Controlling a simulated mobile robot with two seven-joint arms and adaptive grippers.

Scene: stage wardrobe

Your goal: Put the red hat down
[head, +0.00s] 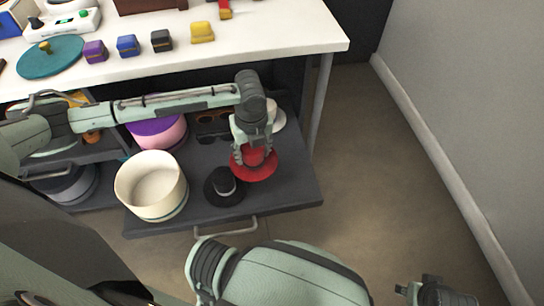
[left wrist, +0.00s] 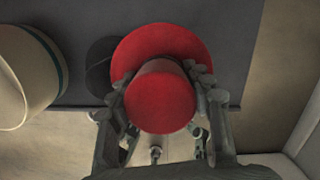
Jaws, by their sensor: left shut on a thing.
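The red hat (head: 258,174) is in my left gripper (head: 252,152), above the right part of the open dark drawer (head: 285,193). In the left wrist view the fingers (left wrist: 161,82) close on both sides of the crown of the hat (left wrist: 160,103), and its round brim lies beyond them. I cannot tell whether the brim touches the drawer floor. A small black hat (head: 223,186) lies just left of the red one. A dark part of my right arm shows at the bottom right; its fingers are not clear.
A cream round box (head: 151,186), a purple-and-pink box (head: 158,131), sunglasses (head: 213,126) and a pale hat (head: 278,120) are in the drawer. The white table (head: 290,40) above holds several small coloured boxes. The drawer's front right corner is bare, with open floor (head: 390,190) to the right.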

